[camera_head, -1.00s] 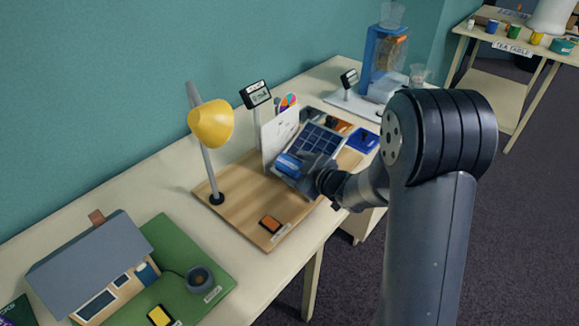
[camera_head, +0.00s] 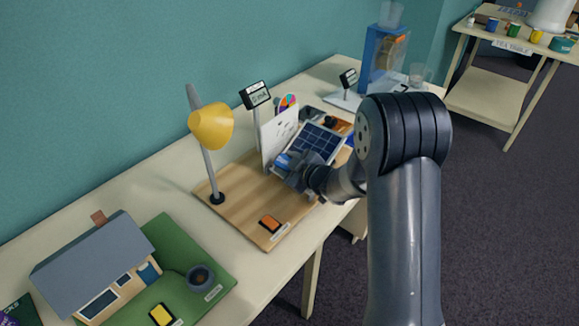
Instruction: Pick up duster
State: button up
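No thing that I can surely name as the duster shows. A small blue thing (camera_head: 284,161) is at the tip of my gripper (camera_head: 292,172), in front of the lower left part of the tilted solar panel. It may be the duster, but it is too small and too covered to be sure. My gripper is low over the wooden board (camera_head: 240,195), beside the white card (camera_head: 277,135). Its fingers are mostly hidden by my own wrist, so whether they are open or closed on the blue thing does not show.
The solar panel (camera_head: 318,141) stands close behind my gripper. A yellow lamp (camera_head: 210,128) and an orange block (camera_head: 269,223) are left of it. A model house (camera_head: 95,265) on a green base is at front left. A blue apparatus (camera_head: 384,55) stands at the back.

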jog(key=c, duration=0.6)
jog(key=shift+c, duration=0.2)
jog(key=shift+r, duration=0.15)
